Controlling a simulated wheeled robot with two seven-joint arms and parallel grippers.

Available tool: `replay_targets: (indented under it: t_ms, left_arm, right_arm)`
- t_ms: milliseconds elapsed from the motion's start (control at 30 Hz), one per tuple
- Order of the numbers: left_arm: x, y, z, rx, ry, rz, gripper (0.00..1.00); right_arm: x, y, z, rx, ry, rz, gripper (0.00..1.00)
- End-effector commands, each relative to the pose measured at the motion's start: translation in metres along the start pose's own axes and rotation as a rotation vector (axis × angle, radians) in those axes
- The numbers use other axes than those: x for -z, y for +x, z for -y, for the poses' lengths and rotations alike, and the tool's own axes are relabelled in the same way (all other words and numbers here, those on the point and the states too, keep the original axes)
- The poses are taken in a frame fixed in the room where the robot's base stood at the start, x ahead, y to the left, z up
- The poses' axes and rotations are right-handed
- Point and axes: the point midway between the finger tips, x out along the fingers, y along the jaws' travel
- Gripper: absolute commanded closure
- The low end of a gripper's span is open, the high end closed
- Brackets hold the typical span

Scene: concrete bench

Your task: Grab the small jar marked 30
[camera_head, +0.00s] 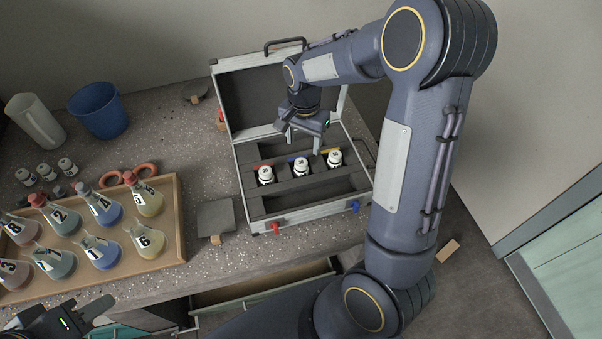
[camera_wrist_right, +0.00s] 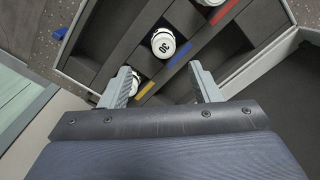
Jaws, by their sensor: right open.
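Three small white jars with dark labels stand in a row of slots in an open case (camera_head: 309,208). The middle jar (camera_head: 300,168) shows the number 30 in the right wrist view (camera_wrist_right: 163,43). The other two are the left jar (camera_head: 265,175) and the right jar (camera_head: 334,158); the right one is partly hidden by a finger in the wrist view (camera_wrist_right: 130,78). My right gripper (camera_head: 304,143) is open and empty, above and behind the middle jar. My left gripper (camera_head: 75,318) is at the bottom left, partly cut off.
Red, blue and yellow strips mark the slots. The case lid (camera_head: 254,103) stands raised behind. A wooden tray (camera_head: 172,252) of numbered flasks, a blue cup (camera_head: 98,112) and a white beaker (camera_head: 36,122) are on the left. An open drawer (camera_head: 265,285) lies below the bench.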

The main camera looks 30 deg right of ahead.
Motion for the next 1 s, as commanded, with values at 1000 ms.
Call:
replay_targets:
  t_ms: [1000]
  left_arm:
    - [0.002, -0.004, -0.002, 0.000, 0.000, 0.000, 0.64]
  right_arm:
    - [0.001, 0.082, 0.006, -0.009, 0.010, -0.003, 0.54]
